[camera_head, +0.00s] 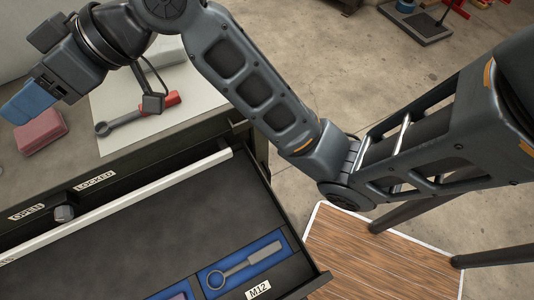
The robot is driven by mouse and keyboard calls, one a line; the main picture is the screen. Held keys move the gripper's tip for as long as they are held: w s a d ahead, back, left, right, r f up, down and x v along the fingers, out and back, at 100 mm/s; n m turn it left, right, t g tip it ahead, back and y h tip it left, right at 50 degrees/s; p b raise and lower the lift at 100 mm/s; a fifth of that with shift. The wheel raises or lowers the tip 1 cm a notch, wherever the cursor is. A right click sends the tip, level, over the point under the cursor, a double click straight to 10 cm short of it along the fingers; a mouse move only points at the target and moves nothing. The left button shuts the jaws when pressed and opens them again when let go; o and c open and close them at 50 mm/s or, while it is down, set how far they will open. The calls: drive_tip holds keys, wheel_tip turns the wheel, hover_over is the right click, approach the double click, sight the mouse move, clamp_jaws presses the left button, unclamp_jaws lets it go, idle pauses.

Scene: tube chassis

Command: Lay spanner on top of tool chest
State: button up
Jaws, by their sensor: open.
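A spanner (128,119) with a grey ring end and a red handle end lies on a pale mat on top of the tool chest (143,153). Part of my arm hangs close above its red end. My gripper (24,105), with blue fingertips, is at the far left, over the chest top and left of the spanner, apart from it. It is open and nothing shows between its fingers. A grey spanner shape (240,266) shows in a blue panel in the open drawer; I cannot tell whether it is a tool or a recess.
A dull red block (41,132) lies on the chest top just below my gripper. The drawer (130,240) stands open, with an M12 label (258,290). A knob (64,213) is on the chest front between OPEN and LOCKED labels. A wooden-topped platform (370,255) stands at lower right.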

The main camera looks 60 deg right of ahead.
drive_tip(key=s+d+f+m+t+h, duration=0.1)
drive_tip(key=s+f+m+t+h, duration=0.1)
drive_tip(key=s+f+m+h, duration=0.45)
drive_tip(key=s+d+f+m+t+h, duration=0.2)
drive_tip(key=s+f+m+t, duration=0.15)
drive_tip(key=s+f, duration=0.6)
drive_tip(key=s+d+r+n, duration=0.1)
drive_tip(key=s+d, duration=0.3)
drive_tip(key=s, duration=0.6)
drive_tip(key=s+d+r+n+h, duration=0.1)
drive_tip(key=s+d+r+n, duration=0.1)
drive_tip(key=s, duration=0.8)
drive_tip(key=shift+d+r+n, duration=0.3)
drive_tip(key=shift+d+n, duration=0.4)
drive_tip(key=shift+d, duration=0.15)
drive_tip(key=shift+a+g, duration=0.1)
drive_tip(key=shift+g, duration=0.15)
